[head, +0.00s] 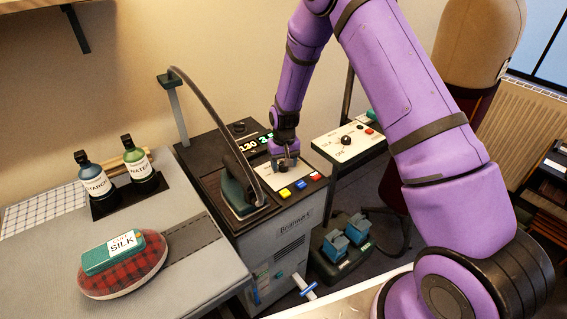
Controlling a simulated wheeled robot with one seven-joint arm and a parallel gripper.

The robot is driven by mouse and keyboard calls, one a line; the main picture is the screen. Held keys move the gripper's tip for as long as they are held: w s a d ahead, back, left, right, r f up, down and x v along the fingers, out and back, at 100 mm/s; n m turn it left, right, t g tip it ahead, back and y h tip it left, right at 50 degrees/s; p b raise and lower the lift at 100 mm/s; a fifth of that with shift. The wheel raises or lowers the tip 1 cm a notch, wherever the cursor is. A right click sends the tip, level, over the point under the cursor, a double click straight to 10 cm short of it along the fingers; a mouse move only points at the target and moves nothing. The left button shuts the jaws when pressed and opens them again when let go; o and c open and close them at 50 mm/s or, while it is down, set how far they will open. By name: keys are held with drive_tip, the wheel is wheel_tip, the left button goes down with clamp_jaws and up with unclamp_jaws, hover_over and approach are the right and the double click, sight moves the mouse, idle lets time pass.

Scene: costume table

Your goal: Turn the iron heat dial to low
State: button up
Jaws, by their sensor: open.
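The ironing station (287,232) is a grey cabinet with a dark top, in the middle of the head view. A dark green iron (236,194) stands on its left side. My gripper (287,164) points down over the station's pale control panel (268,183), right of the iron. It is open, its fingertips at or just above the panel; I cannot tell whether they touch. The heat dial cannot be made out; the gripper may cover it. Blue, yellow and red buttons (300,184) line the panel's front.
A second white panel (340,150) with a black knob (346,141) stands to the right. On the left board are a tartan cushion with a SILK-labelled box (112,252) and two bottles (96,180). A hose arches over the iron. Blue pedals (346,236) sit on the floor.

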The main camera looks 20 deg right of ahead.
wheel_tip(320, 180, up, 11)
idle(0.5)
drive_tip(key=shift+d, duration=0.1)
